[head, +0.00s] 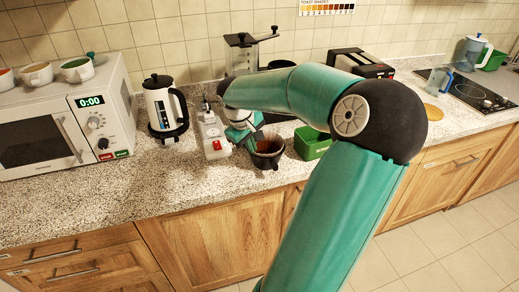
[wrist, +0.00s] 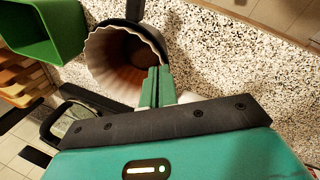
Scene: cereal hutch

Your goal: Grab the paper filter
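The paper filter (wrist: 125,62) is a pale, fluted cone, brown inside. In the wrist view its open mouth faces me, inside a dark holder (wrist: 133,12). In the head view the holder (head: 266,161) stands near the counter's front edge, with the filter (head: 267,147) in it. My gripper (wrist: 156,86) is at the filter's rim, its two green fingers close together with the paper wall between them. The fingers hide that part of the rim. In the head view my gripper (head: 250,138) comes in from the filter's upper left.
A green bin (head: 312,142) stands close to the right of the holder. A white device with a red switch (head: 213,138) and a kettle (head: 165,107) stand to the left. A grinder (head: 243,55) and a toaster (head: 362,64) are behind. Speckled counter is free at the front left.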

